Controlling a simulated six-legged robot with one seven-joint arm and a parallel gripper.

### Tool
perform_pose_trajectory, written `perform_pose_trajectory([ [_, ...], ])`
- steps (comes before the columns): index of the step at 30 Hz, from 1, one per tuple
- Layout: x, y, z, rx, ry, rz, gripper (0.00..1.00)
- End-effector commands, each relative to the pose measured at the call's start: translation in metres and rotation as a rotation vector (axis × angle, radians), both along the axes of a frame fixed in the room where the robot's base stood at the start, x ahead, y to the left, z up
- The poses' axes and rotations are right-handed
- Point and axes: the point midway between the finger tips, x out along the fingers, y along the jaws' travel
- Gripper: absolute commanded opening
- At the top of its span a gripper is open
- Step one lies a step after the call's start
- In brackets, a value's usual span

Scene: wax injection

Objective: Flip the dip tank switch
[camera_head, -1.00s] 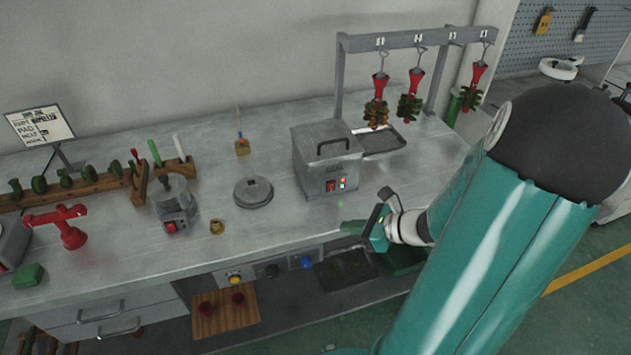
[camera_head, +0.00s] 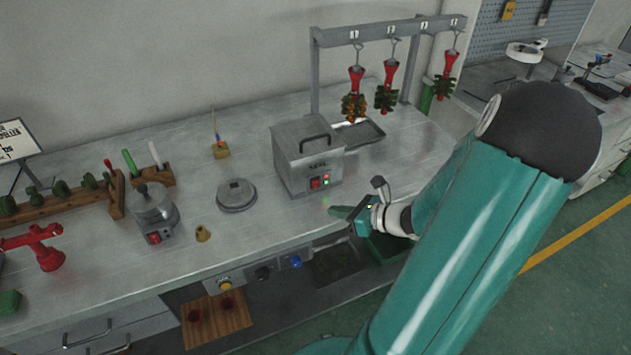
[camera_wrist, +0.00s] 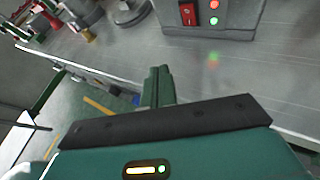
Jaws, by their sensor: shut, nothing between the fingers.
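The dip tank (camera_head: 306,158) is a grey metal box with a black top handle, standing on the workbench. Its red switch (camera_head: 315,183) is on the front face, beside a small red light and a lit green light. In the wrist view the switch (camera_wrist: 188,14) is at the top, with the red and green lights to its right. My gripper (camera_head: 334,211) is shut and empty, in front of and below the tank's front face, near the bench's front edge. Its closed green fingers (camera_wrist: 159,86) show in the wrist view, apart from the switch.
Left of the tank are a round grey lid (camera_head: 237,195) and a small pot (camera_head: 153,212) with its own red switch. A rack (camera_head: 385,36) with hanging red-and-green pieces stands behind, over a dark tray (camera_head: 358,134). Bare bench top lies between gripper and tank.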

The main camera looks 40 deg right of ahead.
Motion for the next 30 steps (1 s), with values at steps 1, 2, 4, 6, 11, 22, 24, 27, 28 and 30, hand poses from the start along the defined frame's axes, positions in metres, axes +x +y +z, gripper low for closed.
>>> perform_pose_trajectory([
  [1,0.007,-0.001,0.001,-0.001,-0.002,0.002,0.0],
  [2,0.011,-0.002,0.002,0.0,-0.003,0.002,0.0],
  [4,0.021,-0.004,0.002,0.001,-0.001,0.003,0.0],
  [6,0.031,-0.007,0.004,0.0,-0.002,0.003,0.0],
  [11,0.052,-0.011,0.006,0.001,-0.001,0.003,0.0],
  [22,0.072,-0.017,0.009,0.001,-0.001,0.003,0.0],
  [24,0.072,-0.017,0.009,0.0,-0.001,0.002,0.0],
  [27,0.071,-0.017,0.009,0.0,-0.001,0.002,0.0],
  [28,0.071,-0.017,0.009,0.0,-0.001,0.002,0.0],
  [30,0.071,-0.017,0.009,0.001,-0.001,0.003,0.0],
])
